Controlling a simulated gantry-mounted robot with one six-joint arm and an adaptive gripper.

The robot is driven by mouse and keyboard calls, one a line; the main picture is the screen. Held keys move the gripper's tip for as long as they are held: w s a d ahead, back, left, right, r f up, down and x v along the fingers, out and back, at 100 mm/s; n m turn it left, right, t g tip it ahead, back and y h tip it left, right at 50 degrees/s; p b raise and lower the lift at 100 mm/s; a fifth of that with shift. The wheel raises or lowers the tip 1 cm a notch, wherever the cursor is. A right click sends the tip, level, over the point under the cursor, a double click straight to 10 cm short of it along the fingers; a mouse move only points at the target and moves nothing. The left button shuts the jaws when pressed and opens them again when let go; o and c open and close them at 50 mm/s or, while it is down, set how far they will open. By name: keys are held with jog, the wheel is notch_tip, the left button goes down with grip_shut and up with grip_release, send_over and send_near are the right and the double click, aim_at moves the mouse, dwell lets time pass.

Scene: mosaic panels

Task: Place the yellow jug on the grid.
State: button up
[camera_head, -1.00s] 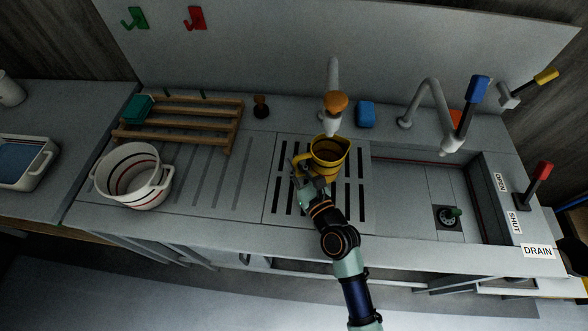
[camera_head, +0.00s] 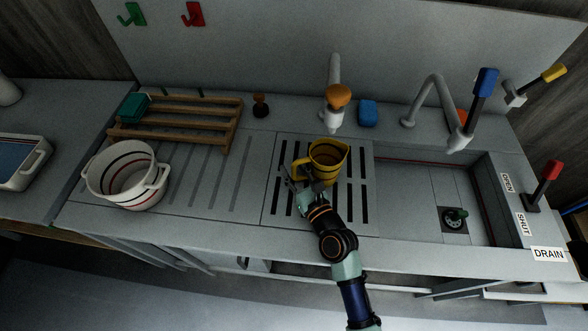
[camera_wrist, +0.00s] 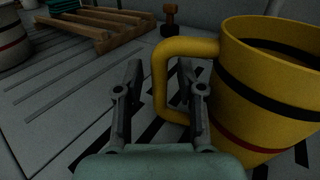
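The yellow jug (camera_head: 327,163), with dark bands and a red line, stands upright on the slotted grid (camera_head: 270,200) in the middle of the counter. Its handle points left. In the wrist view the jug (camera_wrist: 262,95) fills the right side. My gripper (camera_head: 297,178) is at the jug's handle side, low and in front. In the wrist view my gripper (camera_wrist: 161,75) has its fingers apart, with the handle (camera_wrist: 160,82) showing between and beyond them. I cannot tell whether a finger touches the jug. The jug's base is partly hidden in the wrist view.
An orange-topped tap (camera_head: 337,105) stands just behind the grid. A blue sponge (camera_head: 367,113) lies at the back. The sink (camera_head: 420,200) opens at the right. A white pot (camera_head: 125,175) and a wooden rack (camera_head: 180,118) are at the left. The ribbed drainboard between is clear.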

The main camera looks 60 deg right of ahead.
jog(key=shift+r, duration=0.1)
jog(key=shift+s+a, duration=0.1)
jog(key=shift+s, duration=0.1)
jog(key=v, duration=1.1)
jog(key=shift+s+a, duration=0.2)
jog(key=shift+s, duration=0.05)
jog(key=w+a+r+n+y, duration=0.3)
jog(key=w+a+n+y, duration=0.15)
jog(key=a+n, duration=0.4)
jog(key=w+a+r+n+y, duration=0.25)
jog(key=w+a+n, duration=0.35)
jog(key=n, duration=0.5)
jog(key=w+a+r+n+y, duration=0.2)
jog(key=w+a+n+y, duration=0.25)
jog(key=a+n, duration=0.4)
jog(key=a+r+n+g, duration=0.1)
jog(key=a+r+n, duration=0.3)
jog(key=n, duration=1)
jog(key=a+h, duration=0.1)
jog(key=a, duration=0.1)
jog(key=shift+a+n+g, duration=0.35)
jog(key=shift+n+g, duration=0.05)
